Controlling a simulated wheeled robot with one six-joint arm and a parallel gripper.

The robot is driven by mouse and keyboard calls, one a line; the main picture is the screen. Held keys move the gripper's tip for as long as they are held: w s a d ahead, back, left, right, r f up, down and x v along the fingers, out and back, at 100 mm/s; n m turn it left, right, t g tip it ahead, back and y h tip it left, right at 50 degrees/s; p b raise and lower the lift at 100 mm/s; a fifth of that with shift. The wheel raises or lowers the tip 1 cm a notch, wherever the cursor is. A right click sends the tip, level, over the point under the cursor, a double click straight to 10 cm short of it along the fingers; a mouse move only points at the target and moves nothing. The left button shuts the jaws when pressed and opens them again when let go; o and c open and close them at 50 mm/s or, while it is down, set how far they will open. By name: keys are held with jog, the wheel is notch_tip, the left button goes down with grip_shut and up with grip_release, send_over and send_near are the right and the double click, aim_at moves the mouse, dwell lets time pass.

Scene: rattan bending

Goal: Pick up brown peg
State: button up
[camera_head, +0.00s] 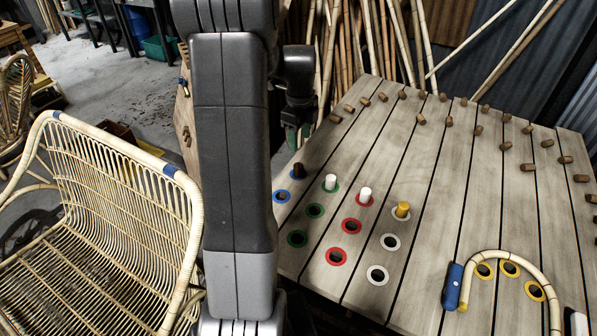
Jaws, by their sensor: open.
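The brown peg (298,171) is dark and short. Two white pegs (331,182) and a yellow-topped peg (402,210) stand to the right of the brown peg.
Empty ringed holes (336,257) lie in front of the pegs. A bent rattan cane (510,256) with a blue clamp (452,286) is at the front right. Small wooden dowels (527,167) line the board's back. A rattan chair (100,220) stands left; poles (375,40) lean behind.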

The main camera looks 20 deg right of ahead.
aim_at(298, 165)
jog(key=f, duration=1.1)
jog(key=shift+a+f, duration=0.2)
jog(key=shift+a, duration=0.05)
jog(key=c, duration=1.1)
